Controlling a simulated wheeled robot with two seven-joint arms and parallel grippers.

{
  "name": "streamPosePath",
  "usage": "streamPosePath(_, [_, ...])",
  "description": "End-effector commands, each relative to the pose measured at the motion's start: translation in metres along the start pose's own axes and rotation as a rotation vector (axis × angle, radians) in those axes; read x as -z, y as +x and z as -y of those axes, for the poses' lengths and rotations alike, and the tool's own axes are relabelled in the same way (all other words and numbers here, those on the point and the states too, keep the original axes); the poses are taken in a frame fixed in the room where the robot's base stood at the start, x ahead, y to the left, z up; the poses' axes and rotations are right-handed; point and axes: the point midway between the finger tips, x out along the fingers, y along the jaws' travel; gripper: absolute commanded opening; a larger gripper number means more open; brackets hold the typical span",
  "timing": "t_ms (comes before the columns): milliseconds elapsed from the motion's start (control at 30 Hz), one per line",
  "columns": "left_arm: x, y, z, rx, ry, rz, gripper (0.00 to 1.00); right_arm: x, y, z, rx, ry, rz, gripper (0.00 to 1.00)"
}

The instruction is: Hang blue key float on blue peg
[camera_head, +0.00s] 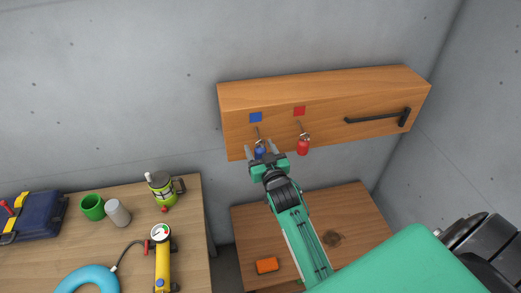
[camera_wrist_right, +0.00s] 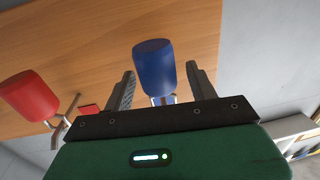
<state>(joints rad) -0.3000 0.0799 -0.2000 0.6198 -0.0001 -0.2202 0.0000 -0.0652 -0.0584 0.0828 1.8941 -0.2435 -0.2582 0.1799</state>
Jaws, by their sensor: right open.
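The blue key float (camera_head: 260,152) hangs below the blue square marker (camera_head: 255,117) on the wooden wall board (camera_head: 330,100), at the peg there. In the wrist view the blue float (camera_wrist_right: 154,66) sits between the two fingers, with a visible gap on each side. My right gripper (camera_head: 262,151) is open around the float, and the float's ring and the peg tip are partly hidden. The red key float (camera_head: 302,147) hangs on the peg under the red square marker (camera_head: 299,111); it also shows in the wrist view (camera_wrist_right: 30,95). My left gripper is not in view.
A black handle (camera_head: 378,117) sticks out on the board's right. Below is a wooden surface with an orange block (camera_head: 267,265).

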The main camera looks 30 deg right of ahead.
Motion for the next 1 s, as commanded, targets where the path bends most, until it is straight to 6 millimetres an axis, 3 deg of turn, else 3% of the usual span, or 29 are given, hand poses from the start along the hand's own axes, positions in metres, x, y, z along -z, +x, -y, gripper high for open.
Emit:
streamPosePath(233, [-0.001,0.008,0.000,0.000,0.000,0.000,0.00,-0.003,-0.015,0.000,0.000,0.000,0.000,0.58])
streamPosePath(700, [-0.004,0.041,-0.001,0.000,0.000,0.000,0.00,-0.004,-0.103,0.000,0.000,0.000,0.002,0.58])
streamPosePath(1000, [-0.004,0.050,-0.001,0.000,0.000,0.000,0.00,-0.002,-0.135,0.000,0.000,0.001,0.001,0.58])
